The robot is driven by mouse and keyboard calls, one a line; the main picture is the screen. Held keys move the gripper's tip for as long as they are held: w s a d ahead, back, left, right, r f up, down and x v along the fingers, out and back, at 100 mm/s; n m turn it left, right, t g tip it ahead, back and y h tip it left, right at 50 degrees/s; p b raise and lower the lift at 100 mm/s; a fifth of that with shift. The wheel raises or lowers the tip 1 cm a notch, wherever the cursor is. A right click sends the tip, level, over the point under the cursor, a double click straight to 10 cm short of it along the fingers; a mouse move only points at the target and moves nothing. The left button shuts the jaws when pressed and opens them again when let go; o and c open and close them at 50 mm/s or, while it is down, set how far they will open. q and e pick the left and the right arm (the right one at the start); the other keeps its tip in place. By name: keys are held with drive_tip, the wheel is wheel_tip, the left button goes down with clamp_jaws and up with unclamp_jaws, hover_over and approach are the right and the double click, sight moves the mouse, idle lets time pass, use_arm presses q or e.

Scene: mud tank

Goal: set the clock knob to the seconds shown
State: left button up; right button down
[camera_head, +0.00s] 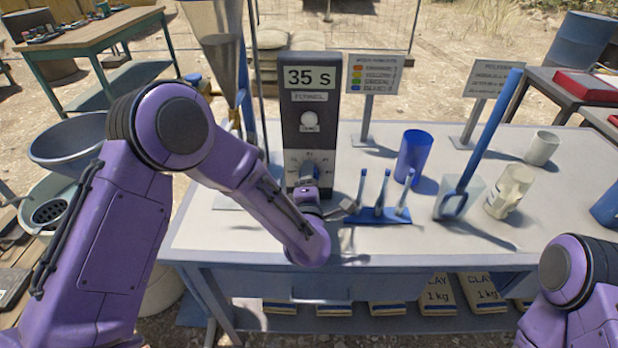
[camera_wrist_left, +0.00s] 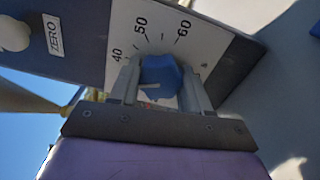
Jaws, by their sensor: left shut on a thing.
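The clock (camera_head: 318,125) is a tall dark panel standing on the table, with "35 S" on its display (camera_head: 308,77). Its blue knob (camera_wrist_left: 162,74) sits on a white dial low on the panel. In the left wrist view my left gripper (camera_wrist_left: 160,88) has one finger on each side of the knob and is shut on it. A white pointer mark on the knob points left, to the side below the 40. The dial's 40, 50 and 60 (camera_wrist_left: 183,29) show; lower numbers are hidden behind the gripper. My right gripper is out of view.
A round white button (camera_head: 309,120) sits above the dial. Right of the clock are a blue rack with several small tools (camera_head: 378,216), a blue cup (camera_head: 413,157), a clear beaker and a pale jug (camera_head: 509,192). A funnel stand (camera_head: 222,60) is at left.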

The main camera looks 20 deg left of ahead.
use_arm(q)
drive_tip(key=shift+f, duration=0.1)
drive_tip(key=o, duration=1.1)
drive_tip(key=shift+c, duration=0.2)
drive_tip(key=shift+s, duration=0.1)
drive_tip(key=b+v, duration=0.2)
drive_tip(key=v, duration=0.8)
drive_tip(key=shift+s, duration=0.25)
drive_tip(key=shift+d, duration=0.1)
